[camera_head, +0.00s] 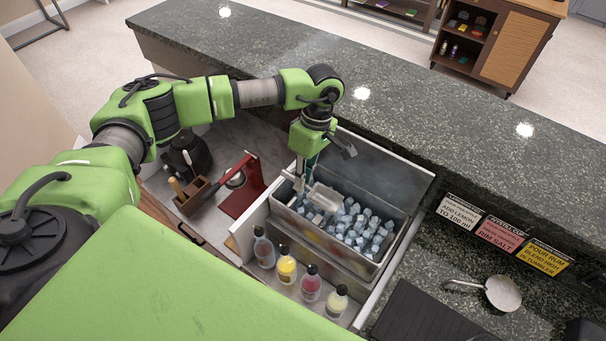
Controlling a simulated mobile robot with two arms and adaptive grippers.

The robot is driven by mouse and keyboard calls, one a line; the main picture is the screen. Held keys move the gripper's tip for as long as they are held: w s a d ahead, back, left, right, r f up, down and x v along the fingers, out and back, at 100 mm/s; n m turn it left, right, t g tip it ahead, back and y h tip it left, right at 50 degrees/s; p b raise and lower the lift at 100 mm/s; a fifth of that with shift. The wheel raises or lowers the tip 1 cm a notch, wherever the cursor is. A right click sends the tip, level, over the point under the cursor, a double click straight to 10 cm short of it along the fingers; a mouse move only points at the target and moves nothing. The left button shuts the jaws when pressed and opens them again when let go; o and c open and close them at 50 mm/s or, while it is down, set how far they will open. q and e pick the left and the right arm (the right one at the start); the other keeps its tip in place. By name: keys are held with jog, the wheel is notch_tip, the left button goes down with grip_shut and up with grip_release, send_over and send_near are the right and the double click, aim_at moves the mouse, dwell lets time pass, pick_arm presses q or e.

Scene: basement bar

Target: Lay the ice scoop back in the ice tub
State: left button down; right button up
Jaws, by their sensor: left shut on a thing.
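The ice tub (397,268) is a grey metal bin set in the counter station, filled with pale blue ice cubes. Its back panel stands up behind the ice. The metal ice scoop (326,197) is over the left part of the ice, its bowl toward the right. My left gripper (303,178) points down at the tub's left side and is shut on the scoop by its handle end. I cannot tell whether the scoop touches the ice. My right gripper is not in view.
Several small bottles (286,266) stand along the tub's front. A red stand (241,199) and a wooden caddy (193,197) are to the left. A strainer (502,293) and a dark mat (420,318) lie at right. The raised bar top (420,110) runs behind.

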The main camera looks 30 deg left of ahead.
pick_arm(q)
jog(key=shift+f, duration=0.55)
jog(key=shift+f+b, duration=0.3)
jog(key=shift+b, duration=0.05)
jog(key=w+b+x, duration=0.2)
jog(key=b+x, duration=0.5)
jog(key=x, duration=0.3)
jog(key=shift+d+f, duration=0.3)
jog(key=shift+f, duration=0.1)
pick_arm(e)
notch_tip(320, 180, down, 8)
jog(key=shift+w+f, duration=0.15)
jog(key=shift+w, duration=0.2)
pick_arm(q)
jog(key=shift+w+f+b, duration=0.1)
jog(key=shift+b, duration=0.4)
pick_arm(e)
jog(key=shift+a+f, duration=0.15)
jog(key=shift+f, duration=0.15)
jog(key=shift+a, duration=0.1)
pick_arm(q)
jog(key=shift+f+b, duration=0.25)
jog(key=shift+b, duration=0.15)
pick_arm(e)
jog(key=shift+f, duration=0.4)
